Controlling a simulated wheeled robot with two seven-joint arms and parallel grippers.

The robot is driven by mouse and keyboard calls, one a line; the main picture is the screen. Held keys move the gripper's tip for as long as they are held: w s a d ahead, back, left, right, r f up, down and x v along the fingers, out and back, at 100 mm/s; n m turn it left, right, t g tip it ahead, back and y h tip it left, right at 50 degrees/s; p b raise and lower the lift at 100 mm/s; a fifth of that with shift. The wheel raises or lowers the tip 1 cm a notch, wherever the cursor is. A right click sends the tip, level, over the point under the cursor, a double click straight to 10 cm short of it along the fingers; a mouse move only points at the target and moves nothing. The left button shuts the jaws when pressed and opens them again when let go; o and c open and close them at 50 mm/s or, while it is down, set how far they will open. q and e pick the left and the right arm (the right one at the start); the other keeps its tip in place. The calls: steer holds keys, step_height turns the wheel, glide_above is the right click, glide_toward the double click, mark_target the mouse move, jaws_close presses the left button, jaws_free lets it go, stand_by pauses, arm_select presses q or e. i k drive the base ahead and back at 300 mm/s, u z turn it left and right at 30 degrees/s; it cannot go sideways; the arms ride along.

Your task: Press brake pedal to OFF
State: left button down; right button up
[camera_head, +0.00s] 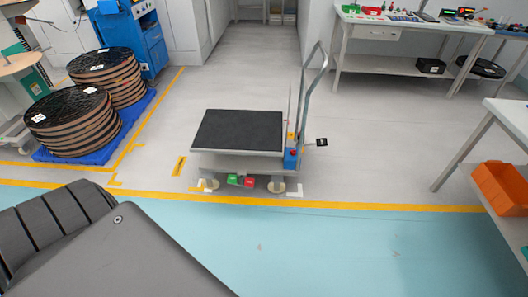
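A low cart (240,160) with a black top and a tall curved handle stands on the floor at the middle. At its lower front edge are a green pedal (233,179) and, to its right, a red pedal (249,182). The pedals are small here, and I cannot tell which is pressed. A blue box (291,158) with small controls sits at the cart's right side, at the foot of the handle. Neither of my grippers is in view. Grey and black parts of my own body fill the lower left.
Large striped reels (72,122) stand on a blue pallet (100,152) at the left. A yellow floor line (380,207) runs in front of the cart. An orange bin (502,187) is at the right, by a table. The blue-green floor before the cart is clear.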

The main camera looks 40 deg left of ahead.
mark_target(246, 183)
steer(key=z, duration=0.35)
steer(key=i, duration=0.8)
steer(key=u, duration=0.7)
steer(key=i, duration=0.65)
steer(key=u, duration=0.7)
